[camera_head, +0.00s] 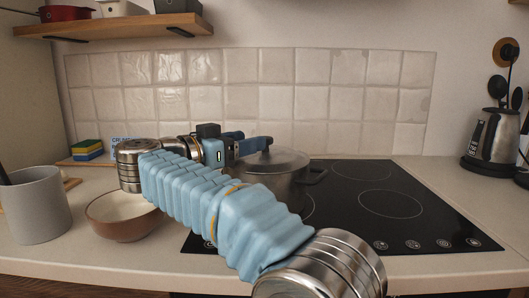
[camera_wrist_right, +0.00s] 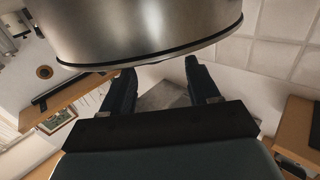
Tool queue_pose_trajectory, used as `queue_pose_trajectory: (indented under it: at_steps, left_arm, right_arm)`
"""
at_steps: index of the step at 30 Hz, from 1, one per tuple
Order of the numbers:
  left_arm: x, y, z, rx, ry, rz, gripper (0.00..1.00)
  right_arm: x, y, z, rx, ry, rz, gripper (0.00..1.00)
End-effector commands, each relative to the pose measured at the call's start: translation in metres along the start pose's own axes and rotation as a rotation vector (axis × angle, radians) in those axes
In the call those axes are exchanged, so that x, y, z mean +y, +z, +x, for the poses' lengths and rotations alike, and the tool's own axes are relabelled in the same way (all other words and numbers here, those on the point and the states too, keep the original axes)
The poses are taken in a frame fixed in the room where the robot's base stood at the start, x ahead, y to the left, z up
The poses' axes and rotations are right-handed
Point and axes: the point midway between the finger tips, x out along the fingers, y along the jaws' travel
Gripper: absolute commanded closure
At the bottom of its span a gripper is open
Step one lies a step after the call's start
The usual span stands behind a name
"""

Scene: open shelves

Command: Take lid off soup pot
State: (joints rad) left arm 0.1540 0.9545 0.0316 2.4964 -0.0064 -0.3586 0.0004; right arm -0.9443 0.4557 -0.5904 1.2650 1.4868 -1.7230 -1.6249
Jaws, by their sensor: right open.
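A grey metal soup pot (camera_head: 288,192) stands on the left part of the black cooktop, with its lid (camera_head: 284,160) seated on top. My right arm crosses in front and hides part of the pot. My right gripper (camera_head: 252,147) is at the lid's left side, near the top, with its fingers apart. In the right wrist view the two dark fingers of the gripper (camera_wrist_right: 163,82) are spread, with nothing visibly clamped. A large curved metal surface (camera_wrist_right: 140,25) fills the top there; I cannot tell what it is. Contact with the lid is unclear. My left gripper is out of view.
A brown bowl (camera_head: 122,215) and a grey cup (camera_head: 36,205) stand left of the cooktop (camera_head: 400,185). Sponges (camera_head: 87,150) lie behind them. A kettle (camera_head: 490,140) stands at the far right. A wooden shelf (camera_head: 115,27) hangs above left. The cooktop's right side is clear.

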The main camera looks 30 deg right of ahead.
Motion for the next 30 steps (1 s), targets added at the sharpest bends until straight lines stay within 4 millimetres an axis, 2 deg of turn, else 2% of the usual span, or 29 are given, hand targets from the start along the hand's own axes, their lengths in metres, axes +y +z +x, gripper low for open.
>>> queue_pose_trajectory:
  at_steps: [10, 13, 19, 30]
  left_arm:
    - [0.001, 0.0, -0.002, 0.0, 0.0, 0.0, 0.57]
    - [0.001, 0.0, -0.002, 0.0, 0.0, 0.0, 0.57]
    - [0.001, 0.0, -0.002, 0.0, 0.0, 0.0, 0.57]
    - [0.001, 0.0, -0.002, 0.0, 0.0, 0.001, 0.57]
  right_arm:
    - [0.007, 0.001, 0.051, 0.0, 0.001, -0.001, 0.39]
    - [0.007, 0.001, 0.058, 0.0, -0.001, 0.0, 0.39]
    - [0.007, 0.001, 0.059, 0.0, -0.001, 0.0, 0.39]
    - [0.007, 0.001, 0.058, 0.0, -0.001, 0.0, 0.94]
